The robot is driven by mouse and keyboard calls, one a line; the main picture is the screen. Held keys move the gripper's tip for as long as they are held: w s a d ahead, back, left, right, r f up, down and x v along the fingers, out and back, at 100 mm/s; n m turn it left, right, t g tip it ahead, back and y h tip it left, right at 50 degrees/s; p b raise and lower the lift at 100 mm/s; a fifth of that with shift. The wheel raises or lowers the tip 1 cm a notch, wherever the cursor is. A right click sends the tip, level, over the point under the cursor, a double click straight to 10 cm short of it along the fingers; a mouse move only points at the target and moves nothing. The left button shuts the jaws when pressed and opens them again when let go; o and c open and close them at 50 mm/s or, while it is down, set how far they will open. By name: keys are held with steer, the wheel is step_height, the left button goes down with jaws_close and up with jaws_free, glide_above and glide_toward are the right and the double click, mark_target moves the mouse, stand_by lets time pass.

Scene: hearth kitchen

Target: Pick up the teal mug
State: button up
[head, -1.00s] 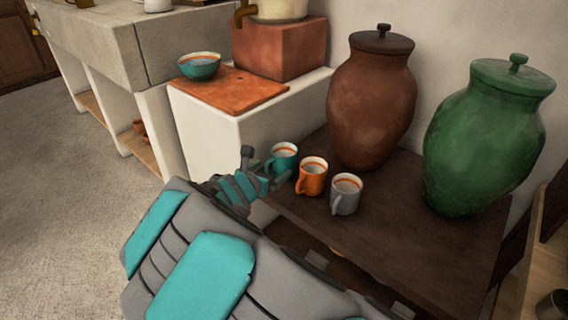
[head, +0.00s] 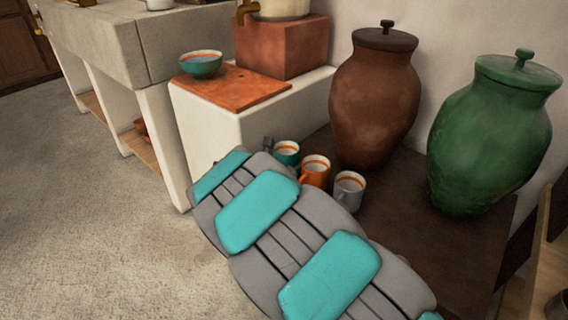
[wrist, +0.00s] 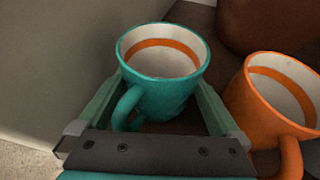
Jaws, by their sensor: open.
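The teal mug (wrist: 165,95) stands upright in the wrist view, with a white inside and an orange band. Its handle points toward my gripper. My gripper (wrist: 160,112) is open, with one finger on each side of the mug. I cannot tell whether the fingers touch it. In the head view the teal mug (head: 287,152) shows only in part behind my arm. My arm hides most of the gripper there.
An orange mug (head: 315,170) stands close to the right of the teal mug, and a grey mug (head: 349,189) stands beyond it. A brown jar (head: 373,100) and a green jar (head: 490,140) stand behind on the dark wooden table (head: 430,245). A white block (head: 225,130) rises at the left.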

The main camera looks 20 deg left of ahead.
steer(key=c, duration=1.1)
steer(key=shift+r, duration=0.15)
steer(key=shift+c, duration=0.2)
